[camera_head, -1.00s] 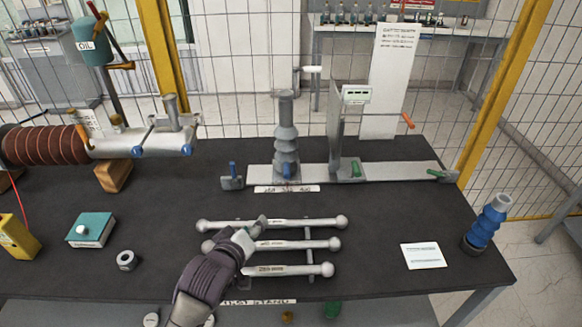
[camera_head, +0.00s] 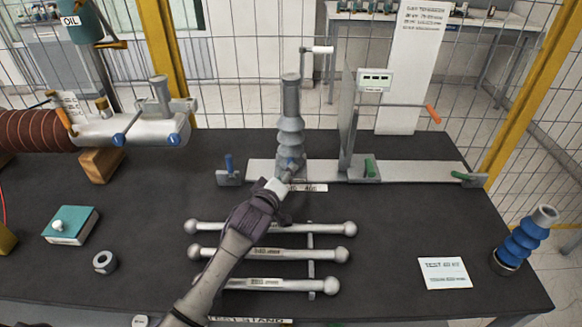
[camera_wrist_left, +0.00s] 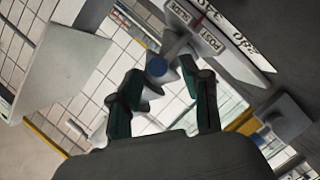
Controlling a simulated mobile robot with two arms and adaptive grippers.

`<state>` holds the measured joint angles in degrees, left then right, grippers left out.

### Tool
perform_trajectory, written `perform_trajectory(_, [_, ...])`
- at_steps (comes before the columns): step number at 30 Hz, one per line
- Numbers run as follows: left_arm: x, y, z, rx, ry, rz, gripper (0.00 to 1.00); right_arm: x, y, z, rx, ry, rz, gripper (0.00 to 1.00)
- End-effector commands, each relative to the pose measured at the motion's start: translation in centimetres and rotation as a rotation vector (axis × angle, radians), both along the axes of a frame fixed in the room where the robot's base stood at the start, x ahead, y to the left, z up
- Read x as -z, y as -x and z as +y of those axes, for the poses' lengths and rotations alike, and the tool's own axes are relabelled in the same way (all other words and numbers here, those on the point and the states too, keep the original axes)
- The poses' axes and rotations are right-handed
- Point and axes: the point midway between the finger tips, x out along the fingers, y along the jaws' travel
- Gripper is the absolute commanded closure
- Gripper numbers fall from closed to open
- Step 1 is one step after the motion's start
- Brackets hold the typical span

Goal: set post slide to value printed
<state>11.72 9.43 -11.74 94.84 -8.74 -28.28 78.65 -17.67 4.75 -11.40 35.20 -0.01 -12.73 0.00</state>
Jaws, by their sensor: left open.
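The post slide is a grey ribbed post (camera_head: 290,125) standing upright on a pale flat rail (camera_head: 410,168) at the back of the table. A blue knob (camera_head: 291,163) sits low on its front and also shows in the left wrist view (camera_wrist_left: 157,66). That view shows a "POST SLIDE" label (camera_wrist_left: 195,30) beside a scale strip (camera_wrist_left: 238,38) with printed numbers. My left gripper (camera_head: 284,188) is just in front of the post base. Its two fingers are apart, with the knob beyond and between them, apparently empty. It hides part of the scale. My right gripper is not visible.
A printed card (camera_head: 445,273) lies at the right, too small to read surely. Three ball-ended bars (camera_head: 325,228) lie under my left arm. An upright plate with a small display (camera_head: 375,81) stands right of the post.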

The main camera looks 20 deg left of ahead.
Motion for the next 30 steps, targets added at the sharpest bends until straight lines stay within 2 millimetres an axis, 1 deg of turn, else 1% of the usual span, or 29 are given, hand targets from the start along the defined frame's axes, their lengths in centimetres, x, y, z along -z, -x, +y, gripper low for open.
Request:
perform_trajectory(1, [0.1,-1.0,-0.1,0.000,-0.002,0.000,0.53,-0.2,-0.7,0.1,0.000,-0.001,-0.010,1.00])
perform_trajectory(4, [0.4,-2.5,-0.1,0.000,0.000,0.000,0.53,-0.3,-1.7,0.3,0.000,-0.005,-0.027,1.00])
perform_trajectory(9, [0.9,-3.9,-0.2,0.000,0.000,0.000,0.53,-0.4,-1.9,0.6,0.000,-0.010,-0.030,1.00])
perform_trajectory(12, [0.9,-4.2,-0.3,0.001,0.000,0.001,0.53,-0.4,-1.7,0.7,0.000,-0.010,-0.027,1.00])
perform_trajectory(20, [1.0,-4.3,-0.3,0.001,0.000,0.001,0.53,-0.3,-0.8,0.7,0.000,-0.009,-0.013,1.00])
perform_trajectory(23, [1.0,-4.3,-0.3,0.001,0.000,0.001,0.68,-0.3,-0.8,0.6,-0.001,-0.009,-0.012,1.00])
perform_trajectory(28, [1.0,-4.3,-0.3,0.001,0.000,0.001,0.96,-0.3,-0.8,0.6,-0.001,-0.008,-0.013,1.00])
perform_trajectory(29, [1.0,-4.3,-0.3,0.001,0.001,0.001,1.00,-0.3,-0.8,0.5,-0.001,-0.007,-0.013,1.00])
perform_trajectory(30, [1.0,-4.3,-0.3,0.001,0.001,0.001,1.00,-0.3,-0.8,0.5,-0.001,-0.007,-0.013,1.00])
